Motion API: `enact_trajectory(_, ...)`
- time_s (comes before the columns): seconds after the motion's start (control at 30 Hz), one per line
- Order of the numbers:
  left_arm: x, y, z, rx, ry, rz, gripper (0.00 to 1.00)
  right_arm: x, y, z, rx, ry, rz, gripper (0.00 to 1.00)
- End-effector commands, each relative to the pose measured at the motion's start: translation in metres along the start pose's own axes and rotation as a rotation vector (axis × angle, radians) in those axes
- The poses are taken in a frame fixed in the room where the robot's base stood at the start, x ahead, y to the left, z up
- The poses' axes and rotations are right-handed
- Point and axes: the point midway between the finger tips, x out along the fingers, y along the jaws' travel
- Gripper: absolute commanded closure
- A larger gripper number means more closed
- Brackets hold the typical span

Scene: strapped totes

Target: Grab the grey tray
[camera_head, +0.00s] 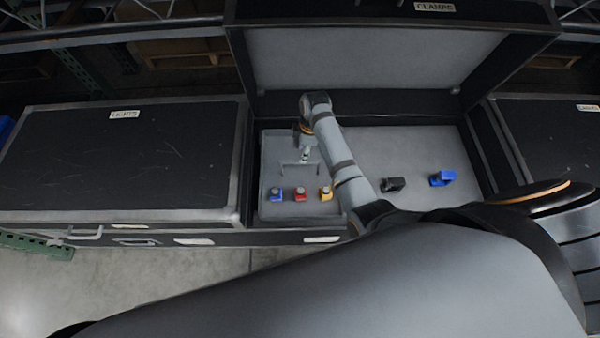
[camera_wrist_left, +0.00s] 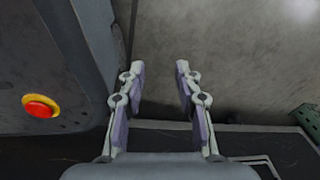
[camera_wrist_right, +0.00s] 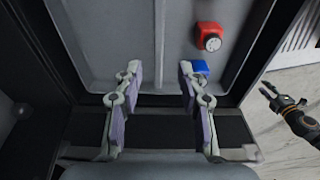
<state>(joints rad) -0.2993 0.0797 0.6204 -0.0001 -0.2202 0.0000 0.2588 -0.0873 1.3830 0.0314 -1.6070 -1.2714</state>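The grey tray (camera_head: 270,200) lies in the left part of the open case. It holds a blue item (camera_head: 276,194), a red item (camera_head: 300,194) and a yellow item (camera_head: 325,192) in a row along its near side. My right gripper (camera_head: 305,155) is above the tray, small and partly hidden by its wrist. In the right wrist view its fingers (camera_wrist_right: 158,70) are apart and empty, pointing at the tray's edge (camera_wrist_right: 150,92); contact cannot be told. My left gripper (camera_wrist_left: 160,70) is open and empty over the floor, outside the head view.
The case's lid (camera_head: 370,60), labelled CLAMPS, stands open behind. A black clamp (camera_head: 393,184) and a blue clamp (camera_head: 442,177) lie in the case's right part. The floor (camera_head: 150,275) shows in front.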

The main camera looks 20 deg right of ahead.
Motion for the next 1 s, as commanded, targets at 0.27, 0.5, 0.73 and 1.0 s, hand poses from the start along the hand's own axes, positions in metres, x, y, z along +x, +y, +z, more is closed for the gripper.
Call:
enact_trajectory(0.27,0.011,0.001,-0.003,0.000,0.000,0.000,0.66,0.040,0.000,0.000,0.002,0.000,-0.001,0.60)
enact_trajectory(0.5,0.016,-0.003,-0.016,0.001,0.005,-0.005,0.66,0.061,0.001,0.000,0.003,-0.001,-0.002,0.60)
enact_trajectory(0.73,0.019,-0.001,-0.038,-0.001,0.012,-0.003,0.66,0.091,0.002,-0.001,0.003,0.000,0.000,0.60)
enact_trajectory(1.0,0.017,0.000,-0.040,-0.001,0.013,-0.002,0.66,0.091,0.002,-0.001,0.003,0.000,0.001,0.66)
